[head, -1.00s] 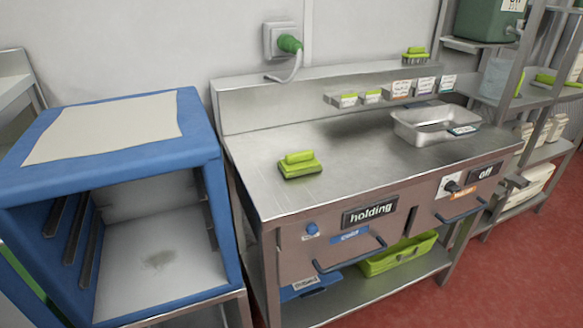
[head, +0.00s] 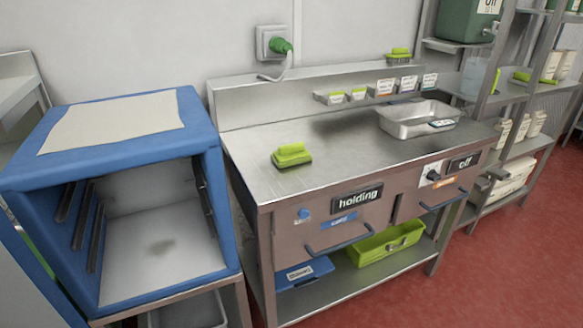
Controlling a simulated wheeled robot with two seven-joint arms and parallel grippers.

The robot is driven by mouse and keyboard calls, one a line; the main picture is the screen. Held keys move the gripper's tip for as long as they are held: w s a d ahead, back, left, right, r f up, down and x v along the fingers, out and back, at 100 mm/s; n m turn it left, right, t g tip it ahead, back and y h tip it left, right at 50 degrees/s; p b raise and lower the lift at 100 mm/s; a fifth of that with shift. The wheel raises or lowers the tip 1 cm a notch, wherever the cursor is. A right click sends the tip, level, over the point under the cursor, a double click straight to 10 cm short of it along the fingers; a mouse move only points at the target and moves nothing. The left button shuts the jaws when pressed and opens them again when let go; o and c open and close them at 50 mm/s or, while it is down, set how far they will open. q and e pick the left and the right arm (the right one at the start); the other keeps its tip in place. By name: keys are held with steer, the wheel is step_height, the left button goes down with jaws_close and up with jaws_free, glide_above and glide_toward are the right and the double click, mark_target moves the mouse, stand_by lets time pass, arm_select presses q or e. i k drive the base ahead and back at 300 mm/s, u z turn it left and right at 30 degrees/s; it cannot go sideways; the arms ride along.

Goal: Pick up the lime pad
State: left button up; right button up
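The lime pad (head: 291,155) lies on the steel counter top (head: 340,165), near its left end. It is a small lime-green block with a raised grip on top. Neither of my grippers shows in the head view.
A blue open cabinet (head: 115,200) stands left of the counter. A steel pan (head: 410,124) sits at the counter's right rear. A lime brush (head: 399,56) and small labelled tubs (head: 328,97) are on the back ledge. A lime bin (head: 385,244) and blue box (head: 304,273) are below.

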mark_target(286, 155)
steer(key=z, duration=1.15)
steer(key=i, duration=0.45)
steer(key=u, duration=1.9)
